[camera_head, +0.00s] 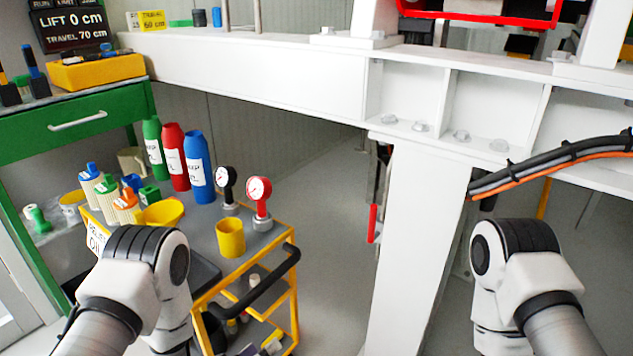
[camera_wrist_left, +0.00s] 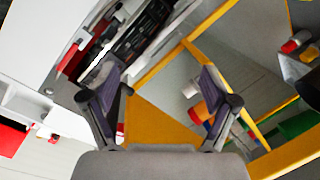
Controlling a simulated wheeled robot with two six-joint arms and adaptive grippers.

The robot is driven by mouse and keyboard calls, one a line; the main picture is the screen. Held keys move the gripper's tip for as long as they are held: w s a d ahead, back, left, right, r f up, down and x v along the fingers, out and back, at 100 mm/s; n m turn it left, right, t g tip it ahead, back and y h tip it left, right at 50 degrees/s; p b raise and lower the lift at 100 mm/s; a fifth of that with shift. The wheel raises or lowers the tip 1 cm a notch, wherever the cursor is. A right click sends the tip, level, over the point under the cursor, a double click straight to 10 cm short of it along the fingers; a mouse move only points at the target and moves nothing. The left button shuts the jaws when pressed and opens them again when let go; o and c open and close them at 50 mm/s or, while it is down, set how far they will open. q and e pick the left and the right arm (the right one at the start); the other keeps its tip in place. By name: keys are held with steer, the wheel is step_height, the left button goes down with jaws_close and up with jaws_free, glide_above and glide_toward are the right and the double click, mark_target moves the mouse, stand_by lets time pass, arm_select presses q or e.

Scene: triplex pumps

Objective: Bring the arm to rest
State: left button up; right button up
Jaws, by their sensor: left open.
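My left gripper (camera_wrist_left: 160,78) shows in the left wrist view with its two dark fingers spread wide apart. Nothing is held between them. A yellow panel (camera_wrist_left: 155,118) shows beyond and between the fingers; I cannot tell how far off it is. In the head view my left arm comes in at lower left, in front of the yellow cart (camera_head: 283,310), and its gripper is hidden there. My right arm shows at lower right, bent downward, with its gripper out of view.
The cart carries green, red and blue bottles (camera_head: 197,165), a yellow cup (camera_head: 230,238) and two gauges (camera_head: 259,190). A green workbench (camera_head: 60,140) stands at left. A white beam (camera_head: 260,72) and post (camera_head: 415,240) stand ahead. Black and orange cables (camera_head: 560,160) hang at right. Floor between cart and post is clear.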

arm_select(q)
steer(key=s+a+f+g+y, duration=0.55)
steer(key=s+a+f, duration=0.35)
steer(key=s, duration=0.2)
steer(key=s+a+f+m+g+y, duration=0.15)
steer(key=s+g, duration=0.25)
steer(key=s, duration=0.4)
steer(key=s+a+f+g+y, duration=0.1)
steer(key=s+a+g+y, duration=0.15)
steer(key=s, duration=0.55)
step_height(320, 180, up, 32)
steer(key=g+p, duration=0.1)
steer(key=p, duration=3.1)
steer(key=shift+a+r, duration=0.25)
steer(key=shift+a, duration=0.1)
steer(key=shift+w+h, duration=0.1)
steer(key=shift+h, duration=0.15)
